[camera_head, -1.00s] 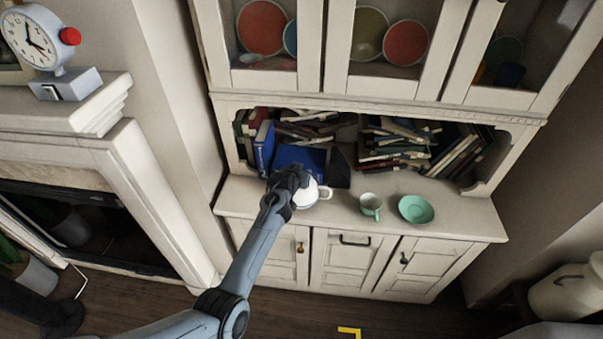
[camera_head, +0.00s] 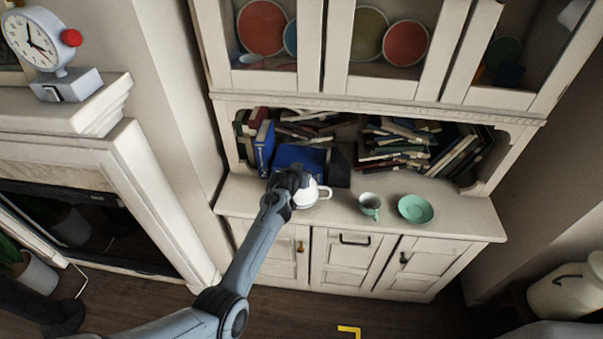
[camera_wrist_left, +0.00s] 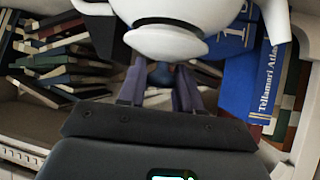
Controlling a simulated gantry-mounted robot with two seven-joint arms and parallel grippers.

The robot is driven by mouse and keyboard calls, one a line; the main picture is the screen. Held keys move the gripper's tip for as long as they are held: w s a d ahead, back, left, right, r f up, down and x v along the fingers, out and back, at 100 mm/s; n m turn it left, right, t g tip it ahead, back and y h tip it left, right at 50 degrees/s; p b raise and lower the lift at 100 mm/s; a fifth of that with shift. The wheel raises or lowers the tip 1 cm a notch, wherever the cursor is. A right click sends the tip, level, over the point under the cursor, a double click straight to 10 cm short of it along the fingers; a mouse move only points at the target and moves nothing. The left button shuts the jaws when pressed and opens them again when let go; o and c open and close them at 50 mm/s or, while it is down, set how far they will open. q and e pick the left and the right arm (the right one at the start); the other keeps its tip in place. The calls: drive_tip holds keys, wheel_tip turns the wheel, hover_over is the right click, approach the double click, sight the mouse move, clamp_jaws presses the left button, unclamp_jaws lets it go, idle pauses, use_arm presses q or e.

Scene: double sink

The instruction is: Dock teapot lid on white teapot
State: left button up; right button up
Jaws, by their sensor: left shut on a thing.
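The white teapot (camera_head: 311,195) stands at the counter's left part, its handle to the right. In the left wrist view the teapot (camera_wrist_left: 190,10) fills the top, inverted, with a dark stripe near its opening. My left gripper (camera_head: 291,178) is over the teapot and hides its top in the head view. In the left wrist view my left gripper (camera_wrist_left: 160,90) is shut on the dark blue knob of the white lid (camera_wrist_left: 165,42). The lid overlaps the teapot's opening; I cannot tell whether it is fully seated. My right gripper is not in view.
A green cup (camera_head: 370,205) and green saucer (camera_head: 416,209) stand to the right on the counter (camera_head: 455,215). A blue book (camera_head: 264,147) stands behind the gripper, and book piles (camera_head: 400,145) fill the shelf. The counter's right end is clear.

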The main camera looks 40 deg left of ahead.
use_arm(q)
drive_tip(key=shift+f+b, duration=0.35)
drive_tip(key=shift+f, duration=0.3)
drive_tip(key=o, duration=0.8)
drive_tip(key=p+v, duration=0.1)
drive_tip(key=p, duration=0.1)
drive_tip(key=shift+s+r+p, duration=0.15)
drive_tip(key=shift+r+p, duration=0.15)
drive_tip(key=shift+p, duration=0.05)
drive_tip(key=p+v, duration=0.3)
drive_tip(key=p, duration=0.1)
drive_tip(key=shift+s+d+r+p, duration=0.15)
drive_tip(key=shift+p, duration=0.15)
drive_tip(key=p+v, duration=0.6)
drive_tip(key=p, duration=0.2)
drive_tip(key=shift+s, duration=0.1)
